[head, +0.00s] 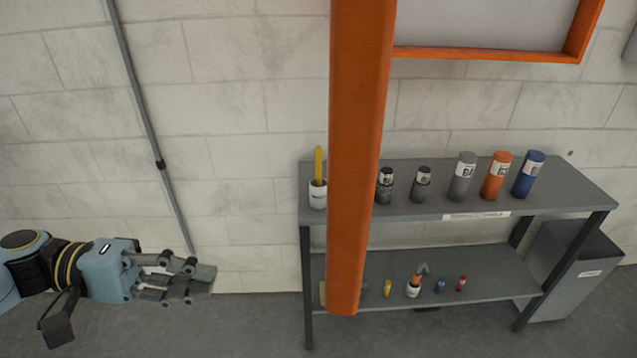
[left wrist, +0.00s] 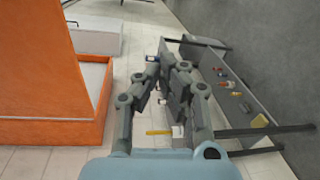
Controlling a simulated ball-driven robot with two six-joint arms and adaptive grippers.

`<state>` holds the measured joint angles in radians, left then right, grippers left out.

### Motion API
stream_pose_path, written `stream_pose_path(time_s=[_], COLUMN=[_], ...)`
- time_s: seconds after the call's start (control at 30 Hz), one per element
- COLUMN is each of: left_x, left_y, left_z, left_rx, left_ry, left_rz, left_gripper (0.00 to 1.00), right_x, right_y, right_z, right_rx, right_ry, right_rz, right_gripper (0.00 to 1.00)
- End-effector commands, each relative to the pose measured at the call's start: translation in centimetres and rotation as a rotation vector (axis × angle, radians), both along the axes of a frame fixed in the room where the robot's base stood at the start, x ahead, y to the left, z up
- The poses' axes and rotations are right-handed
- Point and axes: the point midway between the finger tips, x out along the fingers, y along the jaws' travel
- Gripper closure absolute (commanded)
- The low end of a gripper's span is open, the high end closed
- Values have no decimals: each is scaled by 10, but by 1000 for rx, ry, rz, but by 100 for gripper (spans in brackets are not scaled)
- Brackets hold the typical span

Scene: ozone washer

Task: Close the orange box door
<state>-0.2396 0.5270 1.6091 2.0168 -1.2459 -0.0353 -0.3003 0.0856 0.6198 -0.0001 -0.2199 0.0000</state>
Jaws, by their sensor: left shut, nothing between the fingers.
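The orange box door (head: 357,150) stands open and shows edge-on as a tall orange slab in the middle of the head view. The box (head: 575,55) is on the wall at upper right, with an orange frame around a pale interior. In the left wrist view, a large orange panel (left wrist: 35,70), apparently the door, fills the left side. My left gripper (head: 208,280) is low at the left in the head view, apart from the door and to its left. Its fingers (left wrist: 168,65) are shut and empty. My right gripper is not in view.
A grey two-tier shelf (head: 440,208) stands against the brick wall below the box, with several cans and small bottles on it. A grey bin (head: 580,275) is at its right. A thin conduit (head: 140,100) runs down the wall. The space between gripper and door looks clear.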

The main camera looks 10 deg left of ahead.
Motion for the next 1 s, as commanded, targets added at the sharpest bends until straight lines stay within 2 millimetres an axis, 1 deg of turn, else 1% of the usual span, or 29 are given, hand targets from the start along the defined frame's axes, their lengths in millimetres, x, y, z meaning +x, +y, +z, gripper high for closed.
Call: stream_pose_path(time_s=[0.03, 0.07, 0.1, 0.2, 0.23, 0.33, 0.47, 0.57, 0.63, 0.8, 1.0], left_x=[-2, -4, -7, -12, -11, -9, -7, -5, -3, 1, 5], left_y=[-2, -3, -3, -2, 0, 2, -10, -28, -43, -80, -115], left_z=[51, 76, 104, 156, 160, 161, 160, 161, 161, 162, 162], left_rx=[-56, -90, -123, -142, -125, -109, -113, -116, -117, -116, -113], left_ry=[-52, -79, -109, -166, -170, -170, -172, -173, -172, -172, -169], left_rz=[-56, -87, -123, -185, -192, -191, -190, -187, -186, -185, -185], left_gripper=[100, 100, 100, 100, 100, 100, 100, 100, 100, 100, 100], right_x=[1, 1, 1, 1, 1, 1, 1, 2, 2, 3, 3], right_y=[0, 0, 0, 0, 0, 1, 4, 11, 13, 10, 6], right_z=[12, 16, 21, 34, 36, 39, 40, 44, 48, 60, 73], right_rx=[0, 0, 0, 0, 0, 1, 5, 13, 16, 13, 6], right_ry=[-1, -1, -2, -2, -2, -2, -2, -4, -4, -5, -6], right_rz=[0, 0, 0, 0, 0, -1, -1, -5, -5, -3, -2], right_gripper=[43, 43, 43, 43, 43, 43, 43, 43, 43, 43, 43])
